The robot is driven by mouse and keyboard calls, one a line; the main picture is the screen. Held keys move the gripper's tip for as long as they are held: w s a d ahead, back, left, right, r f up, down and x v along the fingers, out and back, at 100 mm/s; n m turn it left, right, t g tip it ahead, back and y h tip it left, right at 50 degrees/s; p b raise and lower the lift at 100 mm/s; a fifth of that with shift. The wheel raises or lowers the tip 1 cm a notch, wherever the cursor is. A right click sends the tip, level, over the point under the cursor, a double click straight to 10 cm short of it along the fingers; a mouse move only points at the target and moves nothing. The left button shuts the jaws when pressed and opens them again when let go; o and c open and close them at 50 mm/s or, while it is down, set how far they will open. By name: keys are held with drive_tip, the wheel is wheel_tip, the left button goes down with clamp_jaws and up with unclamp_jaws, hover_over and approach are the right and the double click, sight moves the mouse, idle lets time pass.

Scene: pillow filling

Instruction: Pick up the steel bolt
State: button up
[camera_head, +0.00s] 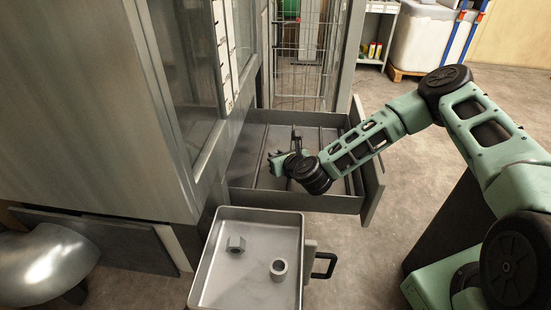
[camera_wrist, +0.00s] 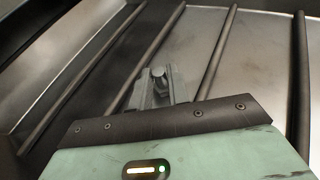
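My gripper (camera_head: 276,161) is low inside an open grey drawer (camera_head: 300,202) in the head view. In the wrist view its short grey fingers (camera_wrist: 159,88) stick out past the dark front edge of the hand. A small grey piece with a rounded head, which looks like the steel bolt (camera_wrist: 159,76), shows between the fingertips. The fingers are close around it. I cannot tell whether they press on it. The bolt cannot be made out in the head view.
Dark divider rods (camera_wrist: 215,55) run along the drawer floor on both sides of the gripper. A metal tray (camera_head: 216,270) in front of the drawer holds a hex nut (camera_head: 236,244) and a ring-shaped part (camera_head: 279,268). A cabinet (camera_head: 90,110) stands at left. Open floor lies to the right.

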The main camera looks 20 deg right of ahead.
clamp_jaws()
